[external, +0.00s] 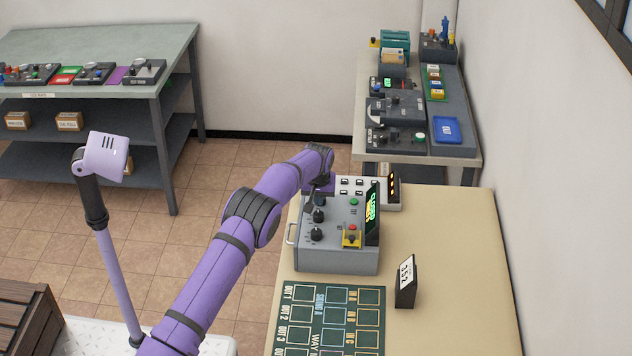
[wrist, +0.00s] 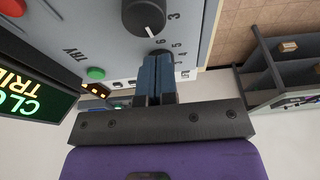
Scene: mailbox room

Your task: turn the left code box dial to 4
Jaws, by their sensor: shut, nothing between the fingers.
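The grey code box (external: 338,248) stands on the tan table, with a row of black dials on its sloped face. The nearest dial (external: 316,234) and the middle dial (external: 318,215) show clearly. My gripper (external: 313,204) is at the far dial, which it partly covers. In the wrist view, my shut blue fingers (wrist: 156,62) sit over a dark dial beside the printed numbers 3, 4 and 5. That dial's pointer is hidden, and contact cannot be told. Another black dial (wrist: 148,14) is above, its white mark pointing down the picture. Nothing is held.
A lit display (external: 372,212) rises at the box's right side, near a green button (external: 354,201) and a yellow-based red control (external: 351,238). A numbered card stand (external: 406,281) and a dark green board (external: 325,320) are nearer. The tan table's right side (external: 460,260) is clear.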

